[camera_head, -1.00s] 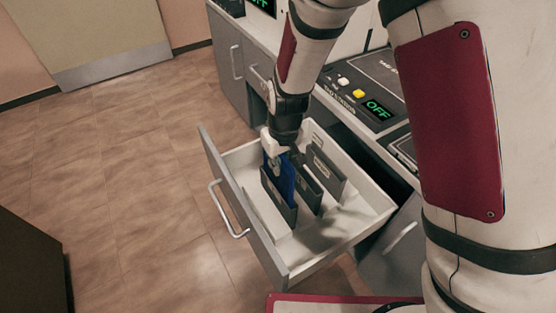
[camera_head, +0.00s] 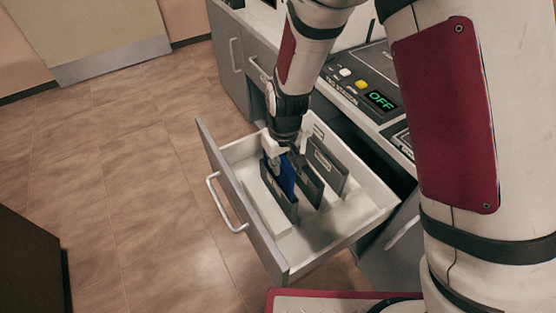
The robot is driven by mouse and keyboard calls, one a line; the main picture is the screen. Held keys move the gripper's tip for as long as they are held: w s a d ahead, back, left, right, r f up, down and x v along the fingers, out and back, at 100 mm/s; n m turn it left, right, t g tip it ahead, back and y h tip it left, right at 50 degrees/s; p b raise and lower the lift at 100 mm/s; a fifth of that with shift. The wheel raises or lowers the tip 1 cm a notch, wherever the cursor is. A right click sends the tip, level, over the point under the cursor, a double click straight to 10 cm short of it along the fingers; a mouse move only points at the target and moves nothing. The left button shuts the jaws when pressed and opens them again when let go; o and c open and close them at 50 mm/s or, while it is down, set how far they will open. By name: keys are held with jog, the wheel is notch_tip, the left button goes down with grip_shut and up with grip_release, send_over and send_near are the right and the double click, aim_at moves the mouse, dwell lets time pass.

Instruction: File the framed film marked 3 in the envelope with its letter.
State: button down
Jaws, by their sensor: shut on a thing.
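My gripper (camera_head: 279,150) is low over the open drawer and shut on a blue framed film (camera_head: 285,175). The film stands upright, its lower part hidden by the front grey envelope (camera_head: 280,194). It appears to sit inside or just behind that envelope; I cannot tell which. A second grey envelope (camera_head: 309,184) and a third (camera_head: 327,165) stand behind it. I cannot read the film's mark or the envelopes' letters. The white drawer (camera_head: 330,231) is pulled out, its grey front (camera_head: 236,196) facing left.
A counter with a grey device (camera_head: 362,84) reading OFF stands behind the drawer. The drawer handle (camera_head: 226,208) juts out at left. The drawer's near floor is clear. Open tiled floor (camera_head: 120,200) lies left; a dark cabinet (camera_head: 28,265) stands at lower left.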

jog(key=shift+f+b, duration=1.4)
jog(key=shift+f, duration=0.65)
jog(key=c, duration=1.7)
grip_release()
jog(key=shift+o, duration=0.2)
jog(key=shift+r, duration=0.1)
jog(key=r, duration=0.4)
jog(key=s+r, duration=0.1)
jog(key=r, duration=0.3)
jog(key=d+r, duration=0.1)
jog(key=r, duration=0.2)
jog(key=shift+s+r, duration=0.25)
jog(key=shift+r, duration=0.15)
notch_tip(320, 180, up, 6)
jog(key=p, duration=0.5)
